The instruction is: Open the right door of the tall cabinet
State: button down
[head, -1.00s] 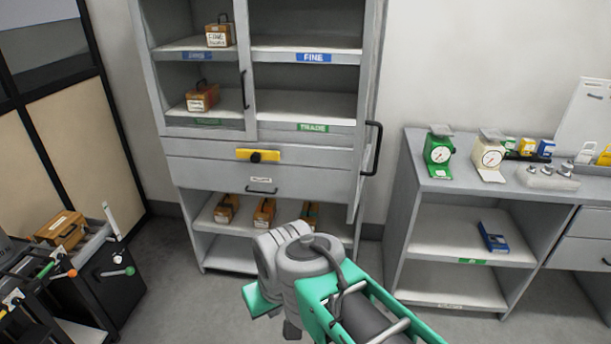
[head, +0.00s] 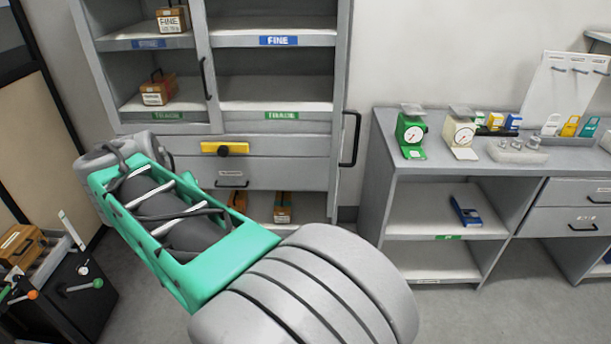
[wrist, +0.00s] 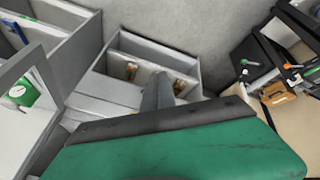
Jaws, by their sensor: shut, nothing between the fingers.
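The tall cabinet (head: 272,147) stands grey at the back in the head view. Its right door (head: 343,60) is swung out and seen almost edge-on, with a black handle (head: 350,139) at its lower part. The right compartment's FINE and TRADE shelves show openly. The left door (head: 203,110) is shut, with its own black handle (head: 207,79). My arm reaches left across the cabinet's lower front in the head view; its far end is hidden there. My gripper (wrist: 158,85) shows grey beyond its green housing in the wrist view, shut and empty, apart from the cabinet.
A yellow latch plate (head: 224,148) with a black knob is above the cabinet's drawer. A bench (head: 385,165) with a green scale (head: 410,135) and a cream scale (head: 461,134) stands right. A black cart (head: 85,295) stands at lower left. Floor is clear at lower right.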

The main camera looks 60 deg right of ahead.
jog(key=s+d+r+m+g+h, duration=0.1)
jog(key=s+d+r+m+g, duration=0.15)
jog(key=d, duration=0.45)
jog(key=s+d+r+m+g, duration=0.1)
jog(key=s+d+m+g, duration=0.2)
jog(key=d, duration=0.5)
jog(key=s+d+r+m+g+h, duration=0.1)
jog(key=s+d+r+m, duration=0.2)
jog(key=d, duration=0.4)
jog(key=s+d+f+m+b, duration=0.1)
jog(key=s+d+f, duration=0.5)
jog(key=s+f, duration=0.2)
jog(key=shift+s+d+f+b, duration=0.2)
jog(key=shift+d+f+b, duration=0.2)
jog(key=shift+f, duration=0.2)
jog(key=shift+m, duration=0.25)
